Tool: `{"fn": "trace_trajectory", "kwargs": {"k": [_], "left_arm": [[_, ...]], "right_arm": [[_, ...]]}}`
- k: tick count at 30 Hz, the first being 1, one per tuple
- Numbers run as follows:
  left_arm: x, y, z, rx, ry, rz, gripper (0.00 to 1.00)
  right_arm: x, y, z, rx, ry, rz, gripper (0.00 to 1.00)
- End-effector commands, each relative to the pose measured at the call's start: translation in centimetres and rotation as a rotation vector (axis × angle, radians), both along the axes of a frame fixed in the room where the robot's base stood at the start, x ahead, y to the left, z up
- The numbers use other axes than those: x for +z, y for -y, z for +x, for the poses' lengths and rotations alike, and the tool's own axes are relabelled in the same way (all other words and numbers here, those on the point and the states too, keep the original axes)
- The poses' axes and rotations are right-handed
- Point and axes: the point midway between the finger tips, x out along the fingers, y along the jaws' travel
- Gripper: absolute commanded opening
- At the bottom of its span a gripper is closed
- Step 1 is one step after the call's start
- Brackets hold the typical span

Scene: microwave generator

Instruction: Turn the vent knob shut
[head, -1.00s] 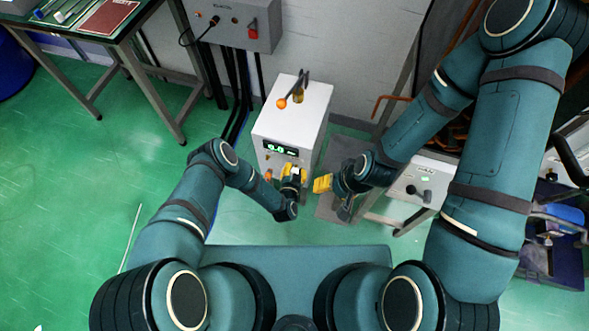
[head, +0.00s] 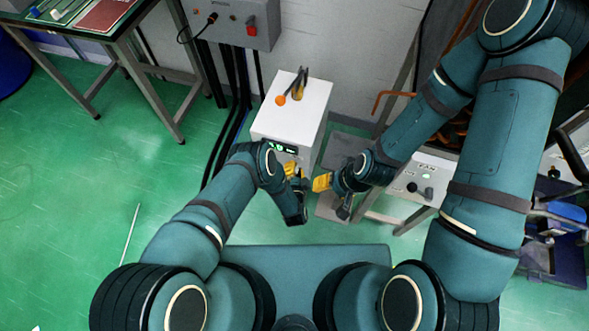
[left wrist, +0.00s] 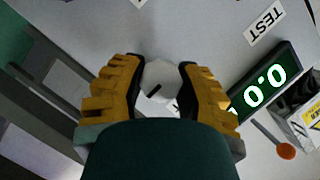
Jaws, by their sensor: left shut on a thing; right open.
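The white knob (left wrist: 160,78) with a dark pointer line sits on the front of the white cabinet (head: 290,115). In the left wrist view the yellow fingers of my left gripper (left wrist: 160,90) are closed on it from both sides. The knob's lower part is hidden behind my gripper. In the head view my left gripper (head: 295,172) is at the cabinet's front, and the knob is hidden there. My right gripper (head: 330,184) is open and empty, just right of the left one, apart from the cabinet.
A green digital display (left wrist: 266,90) reads 0.0 beside the knob, near a TEST label (left wrist: 266,22). Green floor is free at left.

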Motion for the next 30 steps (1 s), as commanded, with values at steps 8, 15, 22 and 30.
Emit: {"fn": "trace_trajectory", "kwargs": {"k": [8,15,22,30], "left_arm": [[0.23,0.06,0.29,0.0,0.01,0.008,0.0],[0.23,0.05,0.29,0.0,0.01,0.008,0.57],[0.11,0.02,0.14,0.0,0.006,0.008,0.65],[1.05,0.03,0.17,0.0,0.004,0.008,0.65]], "right_arm": [[-0.03,0.0,0.02,0.0,0.001,0.0,0.55],[-0.03,0.0,0.02,0.0,0.001,0.0,0.55],[-0.03,0.0,0.02,0.0,0.0,0.0,0.55],[-0.03,-0.01,0.02,0.0,0.0,0.0,0.55]]}}
